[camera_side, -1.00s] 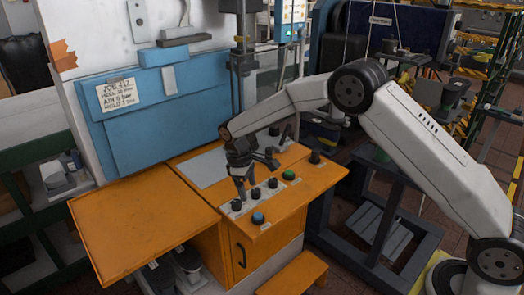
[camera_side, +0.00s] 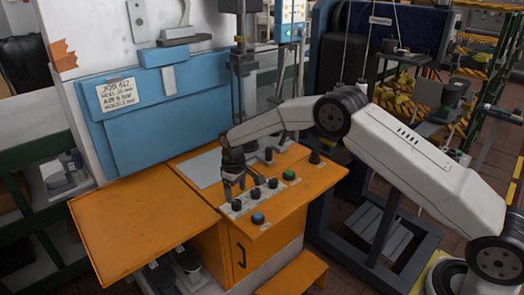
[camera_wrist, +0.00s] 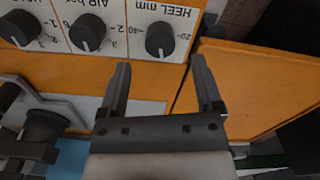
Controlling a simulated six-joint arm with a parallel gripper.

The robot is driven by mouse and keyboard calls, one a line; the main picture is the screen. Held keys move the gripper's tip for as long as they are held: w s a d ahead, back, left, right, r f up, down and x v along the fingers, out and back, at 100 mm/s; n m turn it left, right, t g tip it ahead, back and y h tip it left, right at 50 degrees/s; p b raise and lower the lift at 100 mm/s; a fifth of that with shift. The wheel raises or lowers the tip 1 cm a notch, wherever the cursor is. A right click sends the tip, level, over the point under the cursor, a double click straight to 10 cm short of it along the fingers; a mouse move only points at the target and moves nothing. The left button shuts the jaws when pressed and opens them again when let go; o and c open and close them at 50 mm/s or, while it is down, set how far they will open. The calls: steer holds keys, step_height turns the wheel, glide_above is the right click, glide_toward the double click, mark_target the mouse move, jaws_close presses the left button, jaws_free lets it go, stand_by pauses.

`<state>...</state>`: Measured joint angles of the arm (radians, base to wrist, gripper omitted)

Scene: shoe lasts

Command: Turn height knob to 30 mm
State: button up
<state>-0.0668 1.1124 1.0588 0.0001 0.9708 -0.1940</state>
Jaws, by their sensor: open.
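The height knob is a black round knob on a white strip labelled "HEEL mm" (camera_wrist: 160,40), seen upside down in the wrist view with 20 and 40 marks near it. In the side view it is the nearest-left knob of the row (camera_side: 237,205). My gripper (camera_wrist: 160,62) is open and empty. Its two fingers straddle the knob's line in the wrist view, with the knob just past the fingertips. In the side view my gripper (camera_side: 234,186) hangs pointing down just above that knob; contact cannot be told.
"AIR bar" (camera_wrist: 87,33) and "HOLD" (camera_wrist: 20,28) knobs sit close beside it. A blue knob (camera_side: 258,218) and green button (camera_side: 289,174) are on the orange console (camera_side: 300,200). A job card (camera_side: 120,92) hangs on the blue panel behind. The orange shelf (camera_side: 140,215) is clear.

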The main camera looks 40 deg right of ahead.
mark_target(236, 201)
steer(key=shift+f, duration=2.45)
jaws_close()
